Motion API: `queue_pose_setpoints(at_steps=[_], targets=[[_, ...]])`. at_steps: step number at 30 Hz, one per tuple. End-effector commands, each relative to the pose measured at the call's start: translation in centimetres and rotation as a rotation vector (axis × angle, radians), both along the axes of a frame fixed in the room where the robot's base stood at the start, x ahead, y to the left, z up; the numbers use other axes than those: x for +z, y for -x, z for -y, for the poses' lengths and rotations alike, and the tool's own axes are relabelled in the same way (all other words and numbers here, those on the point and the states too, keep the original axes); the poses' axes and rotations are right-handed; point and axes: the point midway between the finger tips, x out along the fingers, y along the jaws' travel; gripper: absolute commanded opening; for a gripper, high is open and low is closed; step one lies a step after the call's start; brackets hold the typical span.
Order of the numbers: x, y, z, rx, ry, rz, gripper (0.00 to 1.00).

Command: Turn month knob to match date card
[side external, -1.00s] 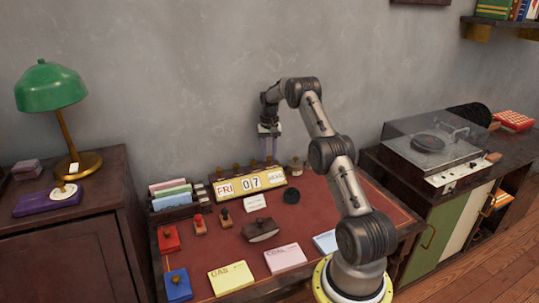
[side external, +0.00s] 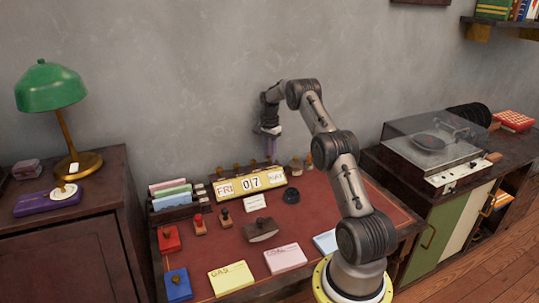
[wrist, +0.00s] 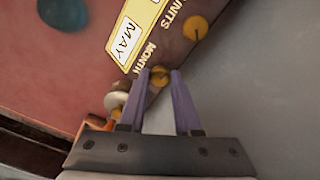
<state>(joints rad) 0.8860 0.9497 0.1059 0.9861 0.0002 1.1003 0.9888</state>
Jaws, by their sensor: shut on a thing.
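The yellow calendar (side external: 236,192) stands at the back of the red-topped desk and shows FRI, 07 and a month window (side external: 277,182). In the wrist view this window (wrist: 126,41) reads MAY. The brass month knob (wrist: 160,74) is beside the MONTH label, between the purple fingertips of my gripper (wrist: 161,76). My gripper (side external: 270,158) points down behind the calendar's right end, shut on the knob. The fingers partly cover the knob. A small white date card (side external: 255,202) lies in front of the calendar; its writing is too small to read.
The units knob (wrist: 195,27) is close beside the month knob. A round metal-topped object (wrist: 118,95) is near my left finger in the wrist view. The grey wall (wrist: 262,90) is close behind. Stamps and notes cover the desk front.

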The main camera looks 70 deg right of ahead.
Motion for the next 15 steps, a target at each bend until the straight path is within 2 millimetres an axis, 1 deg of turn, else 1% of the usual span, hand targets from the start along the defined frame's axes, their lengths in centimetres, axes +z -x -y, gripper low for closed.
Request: queue_pose_setpoints(at_steps=[6, 15], targets=[[0.14, 0.00, 0.06, -0.063, 0.002, 0.000, 0.00], [0.14, 0.01, 0.07, -0.082, 0.002, 0.000, 0.00]])
